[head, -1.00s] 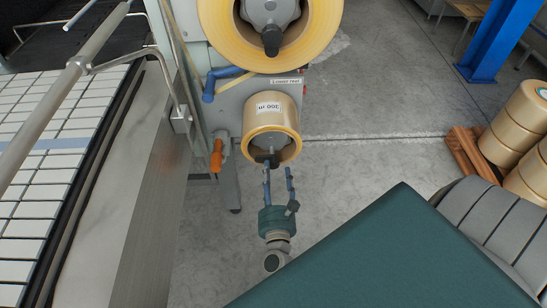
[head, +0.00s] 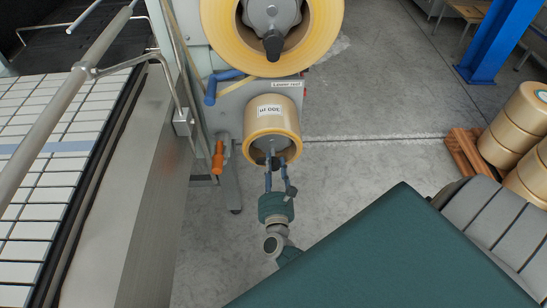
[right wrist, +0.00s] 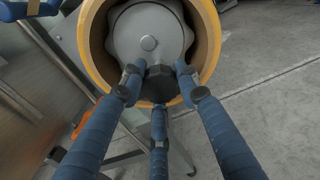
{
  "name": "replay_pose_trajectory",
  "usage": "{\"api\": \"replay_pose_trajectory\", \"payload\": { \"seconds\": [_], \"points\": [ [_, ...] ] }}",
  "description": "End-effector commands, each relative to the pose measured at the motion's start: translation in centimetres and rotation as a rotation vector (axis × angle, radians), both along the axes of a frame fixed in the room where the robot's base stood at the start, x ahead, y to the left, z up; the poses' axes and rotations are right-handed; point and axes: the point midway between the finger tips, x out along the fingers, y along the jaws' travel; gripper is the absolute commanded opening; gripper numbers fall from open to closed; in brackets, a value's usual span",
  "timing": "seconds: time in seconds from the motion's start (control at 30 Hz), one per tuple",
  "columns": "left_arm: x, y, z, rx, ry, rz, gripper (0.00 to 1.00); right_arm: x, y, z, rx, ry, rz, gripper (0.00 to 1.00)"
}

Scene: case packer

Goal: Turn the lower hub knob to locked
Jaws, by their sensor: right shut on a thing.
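The lower hub (right wrist: 150,35) is a grey disc inside a tan tape roll (head: 270,113), which has a white label and sits under a "Lower reel" sign (head: 286,85). Its dark lobed knob (right wrist: 160,84) stands out at the lower front of the hub. My right gripper (head: 277,164) reaches up to it from below; its blue fingers (right wrist: 157,82) are closed around the knob, two at the sides and one below. In the head view the fingers partly hide the knob. I cannot read any locked mark. My left gripper is not in view.
A larger upper tape roll (head: 326,40) with its own dark knob (head: 273,46) is above.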

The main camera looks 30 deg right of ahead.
Motion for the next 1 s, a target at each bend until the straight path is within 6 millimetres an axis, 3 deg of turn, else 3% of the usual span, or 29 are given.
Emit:
{"api": "replay_pose_trajectory", "payload": {
  "seconds": [0.37, 1.0],
  "points": [
    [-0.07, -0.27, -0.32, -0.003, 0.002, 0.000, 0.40, -0.05, -0.04, -0.10, -0.074, 0.046, -0.001, 0.05],
    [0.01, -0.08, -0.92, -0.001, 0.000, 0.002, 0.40, -0.04, 0.03, -0.03, -0.554, 0.341, 0.000, 0.05]
  ]
}}
